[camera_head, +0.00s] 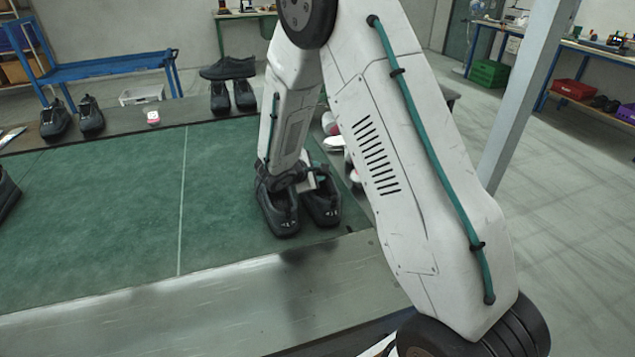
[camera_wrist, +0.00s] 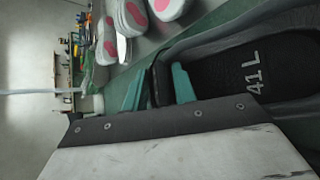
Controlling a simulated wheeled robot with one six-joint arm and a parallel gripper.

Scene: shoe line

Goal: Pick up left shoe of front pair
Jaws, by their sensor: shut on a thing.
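A pair of black shoes stands on the green mat in the head view, the left one in the picture (camera_head: 278,214) close beside the right one (camera_head: 323,207). In the wrist view, the inside of a black shoe (camera_wrist: 285,85) shows an insole marked 41 L. My gripper (camera_wrist: 159,87) has teal fingertips and is shut on the rim of this shoe. In the head view my gripper is at the shoe openings and largely hidden by my arm. I cannot tell there which of the two shoes it holds.
White and pink shoe parts (camera_wrist: 130,15) lie just beyond the shoe. More black shoes stand along the far edge, one pair at the left (camera_head: 73,118) and others near the middle (camera_head: 231,95). The green mat (camera_head: 120,220) is mostly clear left of the pair.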

